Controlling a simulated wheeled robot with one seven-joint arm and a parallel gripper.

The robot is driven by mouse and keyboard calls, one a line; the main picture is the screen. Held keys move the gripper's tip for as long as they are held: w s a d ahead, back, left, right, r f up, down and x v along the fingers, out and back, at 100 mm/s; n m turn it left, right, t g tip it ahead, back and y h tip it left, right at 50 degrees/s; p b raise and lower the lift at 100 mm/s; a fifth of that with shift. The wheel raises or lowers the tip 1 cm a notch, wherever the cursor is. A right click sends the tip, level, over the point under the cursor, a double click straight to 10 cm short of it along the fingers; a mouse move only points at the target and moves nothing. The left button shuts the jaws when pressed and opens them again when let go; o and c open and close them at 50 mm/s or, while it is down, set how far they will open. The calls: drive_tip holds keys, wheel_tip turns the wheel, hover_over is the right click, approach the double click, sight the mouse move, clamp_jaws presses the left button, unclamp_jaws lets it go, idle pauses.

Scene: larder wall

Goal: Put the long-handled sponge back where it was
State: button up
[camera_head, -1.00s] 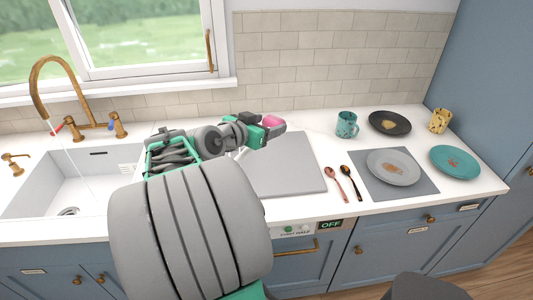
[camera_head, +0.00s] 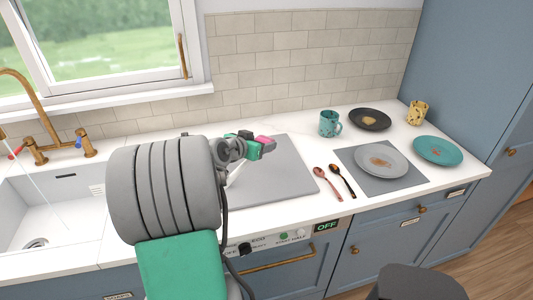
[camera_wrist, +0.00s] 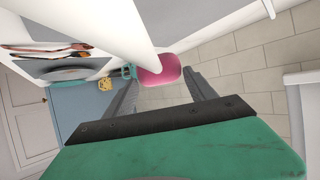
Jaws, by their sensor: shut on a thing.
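The long-handled sponge has a pink head (camera_head: 264,139) and a white handle (camera_head: 235,174). In the head view my gripper (camera_head: 266,147) is shut on it, above the grey board on the counter. The wrist view shows the pink head (camera_wrist: 157,71) by the fingertips of my gripper (camera_wrist: 162,84), with the white handle (camera_wrist: 125,24) running up and out of the picture. The exact place where the fingers grip is hard to see. In the head view my arm hides part of the counter.
The grey board (camera_head: 285,180) lies below my gripper. To its right are a red spoon (camera_head: 327,183), a dark spoon (camera_head: 343,182), a teal mug (camera_head: 328,123) and several plates, including a grey one (camera_head: 381,160). The sink (camera_head: 55,205) is at left, its tap running.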

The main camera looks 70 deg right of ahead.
sight(247, 162)
drive_tip(key=d+f, duration=0.1)
drive_tip(key=f, duration=0.1)
drive_tip(key=s+d+f, duration=0.1)
drive_tip(key=d+f, duration=0.1)
drive_tip(key=shift+p, duration=0.3)
wheel_tip(247, 162, down, 4)
drive_tip(key=shift+s+d+r+p, duration=0.15)
drive_tip(key=shift+r+p, duration=0.1)
drive_tip(key=shift+p, duration=0.25)
drive_tip(key=o, duration=1.4)
drive_tip(key=b+v, duration=0.2)
drive_tip(key=v, duration=1)
